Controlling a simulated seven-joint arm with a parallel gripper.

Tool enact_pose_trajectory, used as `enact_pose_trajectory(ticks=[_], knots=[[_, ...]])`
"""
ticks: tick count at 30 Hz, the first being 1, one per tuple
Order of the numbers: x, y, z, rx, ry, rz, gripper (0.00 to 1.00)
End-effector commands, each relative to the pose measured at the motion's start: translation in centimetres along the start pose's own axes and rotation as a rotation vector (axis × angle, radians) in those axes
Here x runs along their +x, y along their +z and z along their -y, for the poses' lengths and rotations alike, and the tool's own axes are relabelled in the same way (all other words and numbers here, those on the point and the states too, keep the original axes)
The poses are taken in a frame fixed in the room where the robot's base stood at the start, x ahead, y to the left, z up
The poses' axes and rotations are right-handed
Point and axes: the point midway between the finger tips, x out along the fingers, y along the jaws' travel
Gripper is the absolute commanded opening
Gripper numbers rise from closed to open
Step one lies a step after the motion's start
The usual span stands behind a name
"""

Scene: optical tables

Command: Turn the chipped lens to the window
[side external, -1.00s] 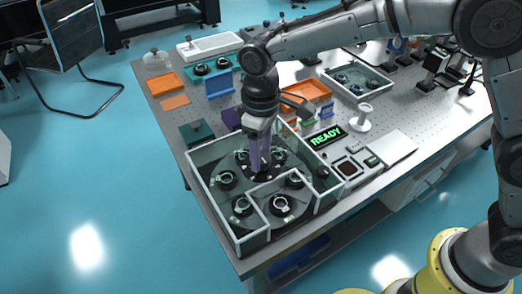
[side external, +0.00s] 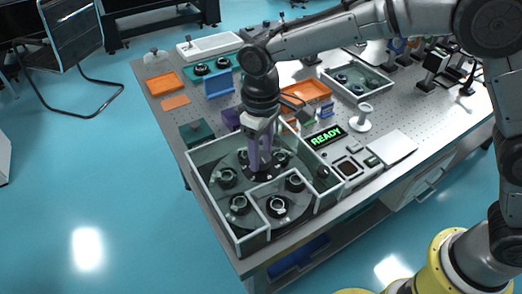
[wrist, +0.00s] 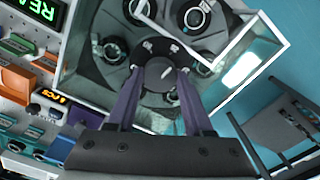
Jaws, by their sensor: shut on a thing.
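A round dark turntable (side external: 243,187) sits inside a clear-walled, pale-rimmed box (side external: 222,225) at the table's near corner. It carries several lenses in dark round mounts, among them a front one (side external: 277,206), a front-left one (side external: 239,203), a left one (side external: 225,177) and a right one (side external: 294,182). I cannot tell which lens is chipped. My gripper (wrist: 160,73) points down with its purple fingers shut on the turntable's central knob (wrist: 158,76). Inner walls close off a bay around the front mount; I cannot identify the window for certain.
A lit READY sign (side external: 325,136) stands right of the box, near a small dark-faced device (side external: 348,168) and a flat pale plate (side external: 392,148). A dark green block (side external: 196,132) and orange trays (side external: 163,83) lie behind. The box walls stand close around the gripper.

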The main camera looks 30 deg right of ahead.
Motion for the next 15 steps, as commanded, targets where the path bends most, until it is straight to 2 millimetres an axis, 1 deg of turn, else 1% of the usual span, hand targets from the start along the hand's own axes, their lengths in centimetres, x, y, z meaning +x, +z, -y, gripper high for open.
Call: enact_pose_trajectory(ticks=[15], knots=[[-0.15,-0.04,-0.02,0.255,0.000,-0.003,0.00]])
